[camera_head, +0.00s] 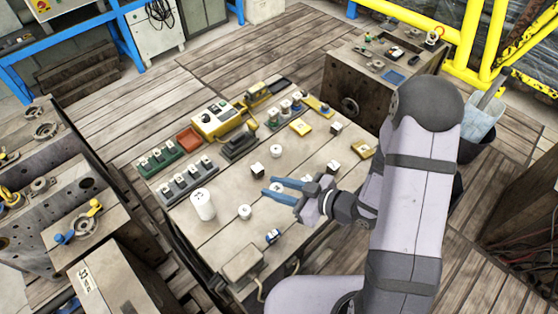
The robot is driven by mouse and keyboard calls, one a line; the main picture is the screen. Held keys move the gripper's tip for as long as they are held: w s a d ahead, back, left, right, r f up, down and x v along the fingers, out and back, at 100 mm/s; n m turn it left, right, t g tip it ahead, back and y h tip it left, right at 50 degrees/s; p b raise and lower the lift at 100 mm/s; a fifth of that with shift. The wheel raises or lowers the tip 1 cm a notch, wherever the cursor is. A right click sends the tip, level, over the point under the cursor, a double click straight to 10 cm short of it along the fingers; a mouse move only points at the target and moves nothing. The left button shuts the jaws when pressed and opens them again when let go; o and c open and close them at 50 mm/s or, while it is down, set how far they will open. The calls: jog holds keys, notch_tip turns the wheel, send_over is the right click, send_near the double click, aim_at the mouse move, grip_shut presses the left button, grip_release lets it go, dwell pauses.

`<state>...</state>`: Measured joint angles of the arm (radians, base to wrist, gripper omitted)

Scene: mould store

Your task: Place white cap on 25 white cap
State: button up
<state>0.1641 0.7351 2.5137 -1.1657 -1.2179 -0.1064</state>
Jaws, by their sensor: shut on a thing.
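My gripper (268,187) has blue fingers and is low over the middle of the pale table, reaching in from the right. It is shut on a small pale thing, probably a white cap; the fingers hide most of it. A round white piece with a dark centre (245,212) stands left of and in front of the fingertips. A similar round white piece (277,152) stands behind them. A larger white cylinder (203,205) stands upright at the left. I cannot read the number 25 on any piece.
Small cubes with dark sides stand near the fingers (257,169) and farther right (333,167). Green (160,158) and grey (188,182) racks, a red tray (188,138) and a yellow control box (216,120) line the back.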

jog(key=a+n+g+b, duration=0.1)
jog(key=a, duration=0.2)
jog(key=a+n+g+b, duration=0.1)
jog(key=a+b, duration=0.1)
jog(key=a, duration=0.1)
jog(key=s+a+n+g+y+b, duration=0.1)
jog(key=a+b, duration=0.1)
jog(key=a, duration=0.2)
jog(key=shift+f, duration=0.15)
jog(key=w+a+r+m+t+h+b, duration=0.1)
jog(key=w+a+r+m+t, duration=0.15)
jog(key=w, duration=0.25)
jog(key=w+a+r+m+t+b, duration=0.1)
jog(key=w+r+b, duration=0.15)
jog(key=w, duration=0.25)
jog(key=m+t+h, duration=0.6)
jog(key=m+h, duration=0.3)
send_over(276, 149)
jog(key=shift+w+f+p, duration=0.15)
jog(key=shift+f+p, duration=0.4)
jog(key=shift+f, duration=5)
